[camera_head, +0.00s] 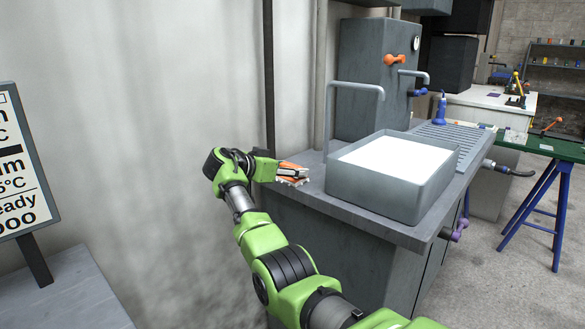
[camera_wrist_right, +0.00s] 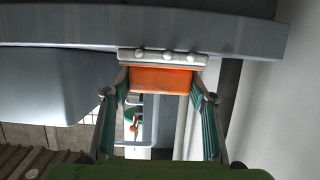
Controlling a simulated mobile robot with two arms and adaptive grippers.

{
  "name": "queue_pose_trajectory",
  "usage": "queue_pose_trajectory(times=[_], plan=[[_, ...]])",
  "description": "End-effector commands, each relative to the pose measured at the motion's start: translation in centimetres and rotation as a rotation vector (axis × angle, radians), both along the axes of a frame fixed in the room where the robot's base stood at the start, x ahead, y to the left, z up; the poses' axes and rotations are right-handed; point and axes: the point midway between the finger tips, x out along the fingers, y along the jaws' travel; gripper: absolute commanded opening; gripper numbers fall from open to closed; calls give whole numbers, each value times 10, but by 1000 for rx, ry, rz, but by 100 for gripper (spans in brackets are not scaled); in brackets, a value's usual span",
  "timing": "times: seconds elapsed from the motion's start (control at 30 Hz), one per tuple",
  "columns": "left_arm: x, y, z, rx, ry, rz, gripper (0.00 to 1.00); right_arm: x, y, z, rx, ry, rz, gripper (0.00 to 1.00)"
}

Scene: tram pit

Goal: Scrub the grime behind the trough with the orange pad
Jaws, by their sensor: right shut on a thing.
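The orange pad (camera_head: 291,168) is in my right gripper (camera_head: 287,174), at the left end of the grey counter in the head view. In the right wrist view the pad (camera_wrist_right: 160,79) sits between the two teal fingers of my right gripper (camera_wrist_right: 161,88), with a pale studded strip along its far edge. The trough (camera_head: 376,187) is a grey basin with a white inside, to the right of the gripper and apart from it. I cannot make out the grime; the trough hides part of the counter behind it. My left gripper is not in view.
A bent grey pipe (camera_head: 355,86) rises behind the trough beside a grey cabinet (camera_head: 363,60) with an orange handle. A blue bottle (camera_head: 441,109) stands on the ribbed drainboard (camera_head: 455,133). A sign (camera_head: 22,160) stands at the left. Open floor lies at the right.

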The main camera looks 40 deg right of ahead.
Motion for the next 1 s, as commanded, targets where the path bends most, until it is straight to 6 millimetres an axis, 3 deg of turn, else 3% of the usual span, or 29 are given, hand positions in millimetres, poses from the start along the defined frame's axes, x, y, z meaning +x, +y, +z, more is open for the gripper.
queue_pose_trajectory(times=[0.33, 0.67, 1.0], plan=[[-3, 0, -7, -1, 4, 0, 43, -1, 15, 0, 2, 2, 1, 30], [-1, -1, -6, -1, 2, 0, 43, -1, 14, 0, 1, 1, 0, 30], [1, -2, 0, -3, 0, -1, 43, 0, -2, 0, 0, 0, -1, 30]])
